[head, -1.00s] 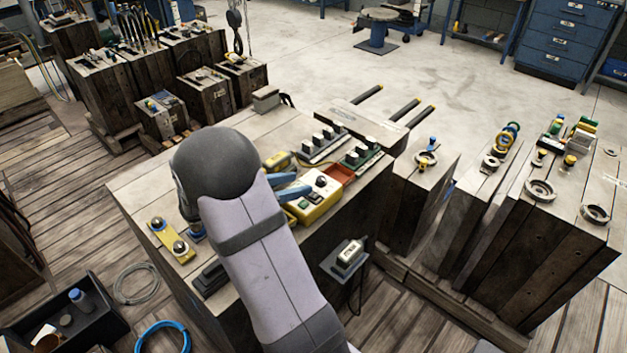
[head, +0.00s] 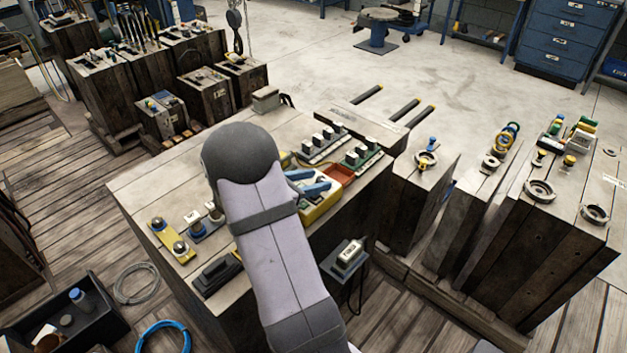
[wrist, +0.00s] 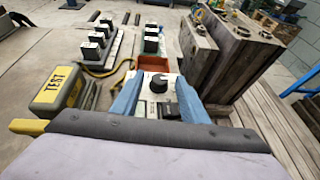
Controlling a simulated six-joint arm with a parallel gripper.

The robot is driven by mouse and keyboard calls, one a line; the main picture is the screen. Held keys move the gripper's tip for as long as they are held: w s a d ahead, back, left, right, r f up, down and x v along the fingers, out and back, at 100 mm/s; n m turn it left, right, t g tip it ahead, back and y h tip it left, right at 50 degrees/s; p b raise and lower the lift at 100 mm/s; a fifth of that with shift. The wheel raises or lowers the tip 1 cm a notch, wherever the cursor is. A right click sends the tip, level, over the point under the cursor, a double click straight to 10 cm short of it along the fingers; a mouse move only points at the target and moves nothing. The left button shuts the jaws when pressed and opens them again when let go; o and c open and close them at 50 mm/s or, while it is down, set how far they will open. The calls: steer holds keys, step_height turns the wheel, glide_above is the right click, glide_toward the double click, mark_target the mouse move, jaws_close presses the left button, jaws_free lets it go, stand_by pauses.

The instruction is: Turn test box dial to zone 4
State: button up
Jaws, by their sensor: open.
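The test box is yellow with a pale face; in the head view its yellow side (head: 318,212) shows beside my blue fingers. In the wrist view its pale face (wrist: 147,97) carries a black round dial (wrist: 158,83). In the head view the fingers cover most of the face, and I cannot make out the dial. My gripper (head: 322,180) is open over the box. In the wrist view, the blue fingers of my gripper (wrist: 160,88) stand on either side of the dial with gaps to it. The zone marks are too small to read.
A grey and yellow block marked TEST (wrist: 58,92) lies left of the box in the wrist view. A red tray (head: 340,172) and rows of black-and-white switches (head: 362,154) stand behind it. A meter (head: 350,252) hangs at the bench's right side.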

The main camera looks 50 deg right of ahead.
jaws_close()
steer(key=shift+w, duration=0.1)
steer(key=shift+w+d+r+m+g+p, duration=0.1)
steer(key=shift+r+m+g+p, duration=0.05)
steer(key=shift+m+g+p, duration=0.4)
steer(key=m+g+y, duration=0.1)
steer(key=g, duration=0.1)
steer(key=m+g+p, duration=0.1)
steer(key=m+g, duration=0.1)
steer(key=shift+w+d+m+y, duration=0.2)
steer(key=shift+w+m+y, duration=0.05)
steer(key=shift+w+y, duration=0.15)
steer(key=shift+w+d+m+g+y, duration=0.15)
steer(key=shift+m+g+y, duration=0.35)
steer(key=shift+m+g, duration=0.5)
steer(key=shift+w+d+m+g+y+b, duration=0.2)
steer(key=shift+w+m+g+y+b, duration=0.05)
steer(key=shift+m+g+y+b, duration=0.65)
steer(key=shift+m+g+y, duration=0.25)
steer(key=shift+m+y, duration=0.35)
